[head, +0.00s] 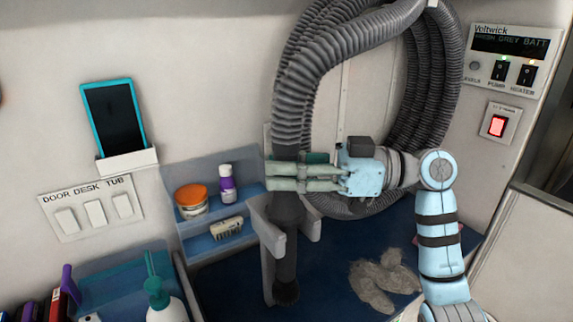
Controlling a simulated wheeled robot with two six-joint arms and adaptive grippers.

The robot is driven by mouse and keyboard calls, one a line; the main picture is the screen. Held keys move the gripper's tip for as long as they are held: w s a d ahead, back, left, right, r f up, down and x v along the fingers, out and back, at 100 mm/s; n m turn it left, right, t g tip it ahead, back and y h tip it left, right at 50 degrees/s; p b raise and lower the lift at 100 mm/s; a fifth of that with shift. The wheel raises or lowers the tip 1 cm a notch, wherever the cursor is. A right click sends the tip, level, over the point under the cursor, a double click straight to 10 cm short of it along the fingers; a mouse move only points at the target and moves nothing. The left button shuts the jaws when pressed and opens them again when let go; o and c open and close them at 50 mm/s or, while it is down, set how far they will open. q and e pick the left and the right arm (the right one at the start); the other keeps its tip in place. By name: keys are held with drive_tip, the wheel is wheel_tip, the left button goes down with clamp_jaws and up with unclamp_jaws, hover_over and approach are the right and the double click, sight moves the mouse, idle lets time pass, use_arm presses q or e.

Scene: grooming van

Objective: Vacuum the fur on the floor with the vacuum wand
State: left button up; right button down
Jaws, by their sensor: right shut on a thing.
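The vacuum wand (288,245) is a dark upright tube with a brush-like nozzle at its lower end, joined to a thick grey ribbed hose (295,105). It stands between the arms of a pale wall bracket (267,240). My right gripper (270,176) reaches in from the right and is shut on the wand near its top, just below the hose; its fingers hide part of the wand there. A greyish-beige clump of fur (375,285) lies on the dark blue floor, right of the nozzle. My left gripper is out of view.
A blue wall shelf (205,245) left of the wand holds an orange-lidded tub (192,200), a purple-white bottle (227,185) and a brush (227,228). A pump bottle (165,302) stands at lower left. A switch panel (515,60) is at upper right. Bare floor (320,280) shows between nozzle and fur.

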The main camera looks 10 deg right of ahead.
drive_tip(key=shift+c, duration=2.2)
unclamp_jaws()
drive_tip(key=b+v, duration=0.3)
drive_tip(key=v, duration=0.7)
